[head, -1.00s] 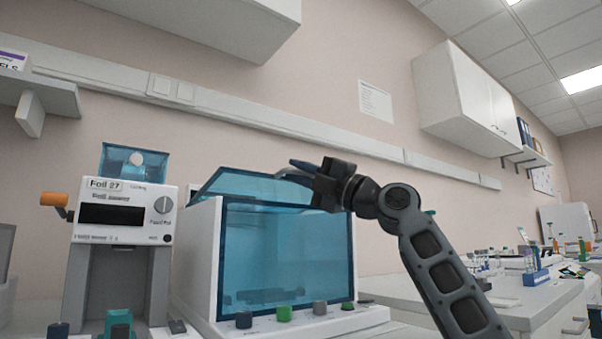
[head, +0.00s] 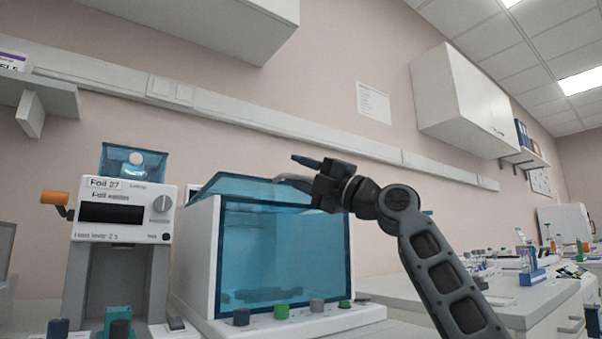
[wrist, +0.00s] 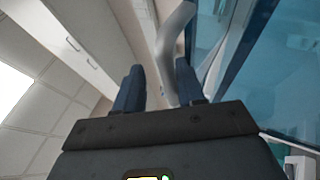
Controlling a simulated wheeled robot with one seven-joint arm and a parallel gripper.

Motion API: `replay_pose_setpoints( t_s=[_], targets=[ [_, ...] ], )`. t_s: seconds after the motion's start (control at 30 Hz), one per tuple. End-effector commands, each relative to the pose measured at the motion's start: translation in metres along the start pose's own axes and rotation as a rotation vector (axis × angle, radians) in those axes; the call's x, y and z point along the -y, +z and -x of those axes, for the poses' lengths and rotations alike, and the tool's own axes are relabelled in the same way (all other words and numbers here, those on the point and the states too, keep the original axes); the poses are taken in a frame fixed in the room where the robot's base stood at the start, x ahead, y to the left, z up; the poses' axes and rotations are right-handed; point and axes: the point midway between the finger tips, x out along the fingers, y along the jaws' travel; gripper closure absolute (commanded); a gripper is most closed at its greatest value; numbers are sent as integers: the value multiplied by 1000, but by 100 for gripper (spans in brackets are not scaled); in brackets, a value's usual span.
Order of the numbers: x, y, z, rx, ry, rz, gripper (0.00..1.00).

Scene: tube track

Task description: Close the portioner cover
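The portioner appears to be the white box with a see-through blue front (head: 285,255). Its see-through blue cover (head: 240,185) lies over the top at a slight tilt, its far edge higher than the front edge. A grey curved handle (head: 293,181) is at the cover's right part. My gripper (head: 302,170) is open beside this handle, above the cover. In the wrist view, my two dark blue fingers (wrist: 158,78) are apart, with the grey handle (wrist: 172,50) running between or just beyond them. Whether they touch it I cannot tell. The cover's right end is hidden behind my gripper.
A white machine labelled Foil 27 (head: 124,208) with an orange-ended crank stands close on the left. Several coloured knobs (head: 281,312) line the box's front base. A bench (head: 510,297) with tubes and racks is at right.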

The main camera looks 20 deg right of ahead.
Motion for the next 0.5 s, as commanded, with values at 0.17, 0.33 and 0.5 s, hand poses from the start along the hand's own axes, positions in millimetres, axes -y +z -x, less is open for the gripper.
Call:
replay_pose_setpoints(
  t_s=[0.17, 0.33, 0.5],
  targets=[
    [1, 0, 1, -1, -1, -1, 62],
    [0, 1, 21, 2, 0, 0, 62],
    [0, 2, 50, 4, 1, 0, 62]
  ],
)
